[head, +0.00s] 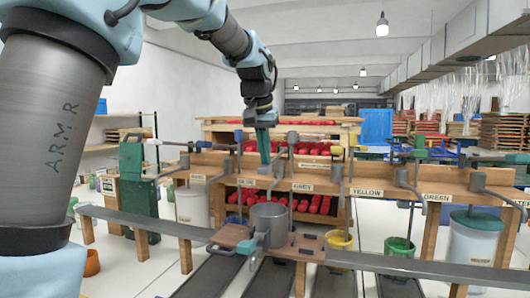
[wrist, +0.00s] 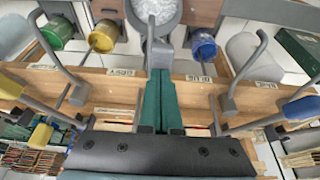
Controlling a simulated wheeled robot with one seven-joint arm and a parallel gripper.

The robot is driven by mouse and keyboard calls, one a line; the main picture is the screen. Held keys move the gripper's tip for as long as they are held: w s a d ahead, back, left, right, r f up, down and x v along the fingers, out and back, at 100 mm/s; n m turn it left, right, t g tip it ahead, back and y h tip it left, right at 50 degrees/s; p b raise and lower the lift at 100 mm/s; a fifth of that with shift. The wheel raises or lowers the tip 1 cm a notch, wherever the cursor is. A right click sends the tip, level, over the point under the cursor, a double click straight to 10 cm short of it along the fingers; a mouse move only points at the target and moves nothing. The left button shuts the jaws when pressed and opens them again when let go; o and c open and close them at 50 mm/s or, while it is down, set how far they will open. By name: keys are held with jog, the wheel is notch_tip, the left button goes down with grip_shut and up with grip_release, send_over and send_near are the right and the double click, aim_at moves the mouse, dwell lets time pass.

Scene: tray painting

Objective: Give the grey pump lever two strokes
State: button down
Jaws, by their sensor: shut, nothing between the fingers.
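My gripper (head: 264,166) hangs over the middle of the pump bench with its teal fingers together and empty. The closed fingers (wrist: 160,74) also show in the wrist view, pointing at the grey pump's spout (wrist: 150,48). The grey pump lever's dark grey handle (head: 292,138) appears just right of my fingers in the head view. I cannot tell whether they touch. A grey bucket (head: 269,224) stands below the spout on a brown carriage (head: 232,237). It also shows in the wrist view (wrist: 174,27) with pale contents.
Other pumps line the wooden bench (head: 330,181), with a blue-knobbed lever (head: 238,136) to the left and a yellow-knobbed lever (head: 337,150) to the right. A yellow pot (head: 339,239) and green pot (head: 399,247) stand at the right. A grey rail (head: 420,267) runs in front.

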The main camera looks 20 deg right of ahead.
notch_tip(320, 180, down, 2)
jog(key=shift+f+b, duration=0.1)
jog(key=shift+b, duration=0.45)
notch_tip(320, 180, up, 11)
jog(key=p, duration=0.9)
jog(key=shift+p, duration=0.4)
jog(key=w+a+f+n+y, duration=0.1)
jog(key=a+f+n, duration=0.1)
jog(key=a+f, duration=0.65)
jog(key=a+f+n+y, duration=0.15)
jog(key=a+f, duration=0.35)
jog(key=a, duration=0.6)
jog(key=s+a+f+n, duration=0.2)
jog(key=s+a+f, duration=0.3)
jog(key=a, duration=0.3)
jog(key=s+a+f+n+g, duration=0.1)
jog(key=s+a+f+n, duration=0.1)
jog(key=s+a+f, duration=0.4)
jog(key=s+a, duration=0.1)
jog(key=a, duration=0.2)
